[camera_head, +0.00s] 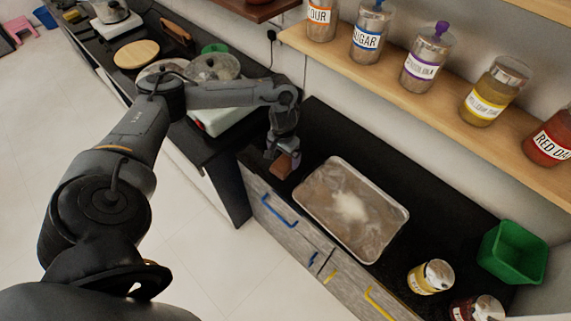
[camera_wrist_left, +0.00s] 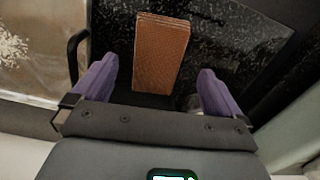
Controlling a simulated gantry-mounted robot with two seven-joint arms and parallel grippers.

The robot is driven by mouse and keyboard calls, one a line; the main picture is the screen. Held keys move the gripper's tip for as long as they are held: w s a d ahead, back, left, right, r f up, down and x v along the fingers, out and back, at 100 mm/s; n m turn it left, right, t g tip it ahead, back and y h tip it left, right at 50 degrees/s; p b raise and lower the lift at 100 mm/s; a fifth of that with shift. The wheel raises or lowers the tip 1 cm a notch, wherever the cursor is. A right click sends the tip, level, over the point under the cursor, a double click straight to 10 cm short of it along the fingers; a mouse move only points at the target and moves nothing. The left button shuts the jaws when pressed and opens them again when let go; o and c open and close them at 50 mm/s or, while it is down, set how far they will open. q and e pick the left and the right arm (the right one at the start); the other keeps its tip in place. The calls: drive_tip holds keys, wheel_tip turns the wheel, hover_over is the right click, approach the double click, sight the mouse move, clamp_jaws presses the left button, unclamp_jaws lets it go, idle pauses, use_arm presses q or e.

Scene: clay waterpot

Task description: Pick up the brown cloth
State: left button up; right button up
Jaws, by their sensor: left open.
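The brown cloth (camera_wrist_left: 162,50) is a folded, textured rectangle on the dark counter in the left wrist view. In the head view its brown surface (camera_head: 282,167) shows just below my left gripper (camera_head: 285,151), partly hidden by it. In the left wrist view my left gripper (camera_wrist_left: 156,76) is open, with its two purple fingers apart. The cloth lies ahead of and between them, with gaps on both sides. My right gripper is in neither view.
A metal tray (camera_head: 308,206) with white powder in it stands to the right of the cloth. Jars (camera_head: 430,277) and a green bin (camera_head: 514,252) are farther right. A wall shelf (camera_head: 400,84) with labelled jars is above. Blue-handled drawers (camera_head: 280,211) are below.

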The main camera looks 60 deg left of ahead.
sight(285, 161)
use_arm(q)
drive_tip(key=f, duration=0.3)
drive_tip(key=shift+w+f+b, duration=0.25)
drive_tip(key=shift+w+b, duration=0.15)
drive_tip(key=shift+f, duration=0.45)
drive_tip(key=shift+c, duration=0.3)
drive_tip(key=c, duration=1)
